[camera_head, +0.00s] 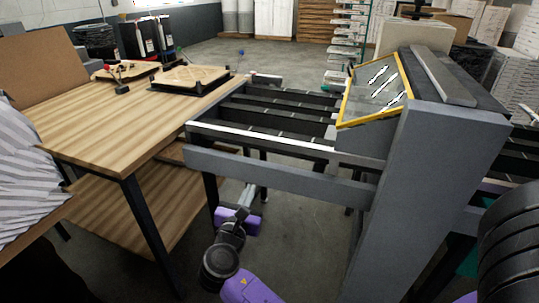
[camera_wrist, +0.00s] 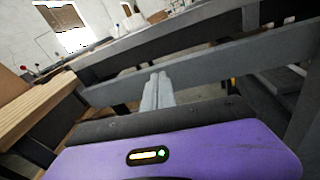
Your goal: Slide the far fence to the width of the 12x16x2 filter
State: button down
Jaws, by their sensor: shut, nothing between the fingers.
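My gripper (camera_head: 250,192) hangs low in front of the grey machine, below its near side beam. Its pale fingers (camera_wrist: 158,90) are shut together with nothing between them. In the head view a pale-topped rail (camera_head: 262,139) runs along the machine's near side. Another rail with a light end (camera_head: 266,78) lies along its far side and looks like the far fence. My gripper is well apart from it, on the near side. A flat tan piece (camera_head: 190,77) lies on a black stand on the table; I cannot read a size on it.
A wooden table (camera_head: 130,115) adjoins the machine's left end. A tall grey housing with a yellow-edged clear guard (camera_head: 376,90) stands at the right. The near side beam (camera_head: 280,176) lies between my gripper and the machine bed. A striped bundle (camera_head: 30,175) is at the left.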

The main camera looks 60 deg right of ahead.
notch_tip(320, 180, up, 4)
jog(key=d+g+h, duration=0.2)
jog(key=g, duration=0.1)
jog(key=p, duration=0.1)
send_near(274, 145)
jog(key=d, duration=0.6)
jog(key=shift+w+d+r, duration=0.25)
jog(key=shift+w+d, duration=0.1)
jog(key=shift+d, duration=0.05)
jog(key=shift+d, duration=0.1)
jog(key=shift+d, duration=0.3)
jog(key=d+b, duration=0.1)
jog(key=d, duration=0.4)
jog(key=d+b, duration=0.1)
jog(key=d, duration=0.4)
jog(key=w+d+b, duration=0.1)
jog(key=d, duration=0.4)
jog(key=shift+w+d+f, duration=0.1)
jog(key=shift+w+d, duration=0.05)
jog(key=shift+d, duration=0.2)
jog(key=shift+d+b, duration=0.35)
jog(key=shift+d, duration=0.35)
